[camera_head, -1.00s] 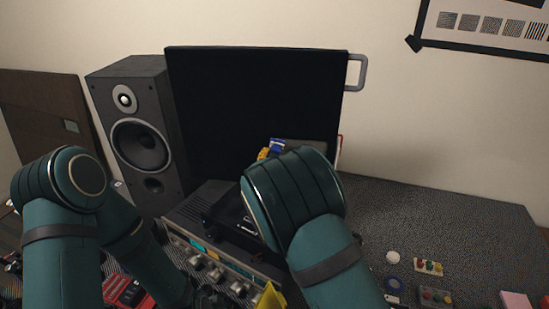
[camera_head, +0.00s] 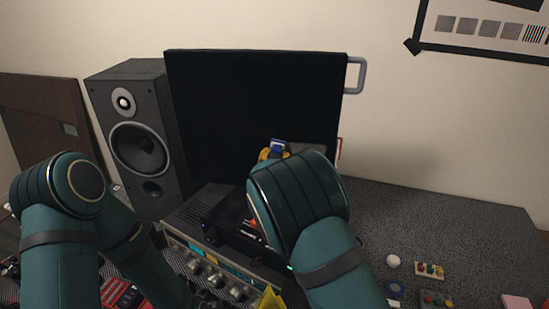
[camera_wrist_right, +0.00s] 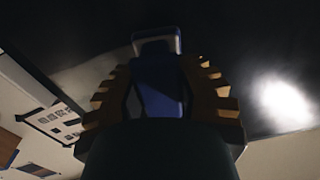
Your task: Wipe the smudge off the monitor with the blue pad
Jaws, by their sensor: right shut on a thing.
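The black monitor (camera_head: 255,100) stands upright at the back. My right gripper (camera_head: 272,152) is in front of its lower right part, mostly hidden behind my own wrist. It is shut on the blue pad (camera_head: 278,145), whose top shows. In the right wrist view the blue pad (camera_wrist_right: 157,85) sits between the yellow fingers of the right gripper (camera_wrist_right: 157,70), close to the dark screen (camera_wrist_right: 240,50). I cannot tell whether it touches. A grey patch (camera_head: 310,148) shows at the screen's lower right; I cannot tell if it is the smudge. My left gripper (camera_head: 207,299) is dark and unclear at the bottom edge.
A speaker (camera_head: 140,140) stands left of the monitor. A silver-fronted receiver (camera_head: 222,278) with a dark box (camera_head: 235,235) on top is in front. Small parts, including a white ball (camera_head: 393,261), lie at the lower right. The grey mat (camera_head: 440,215) is clear behind them.

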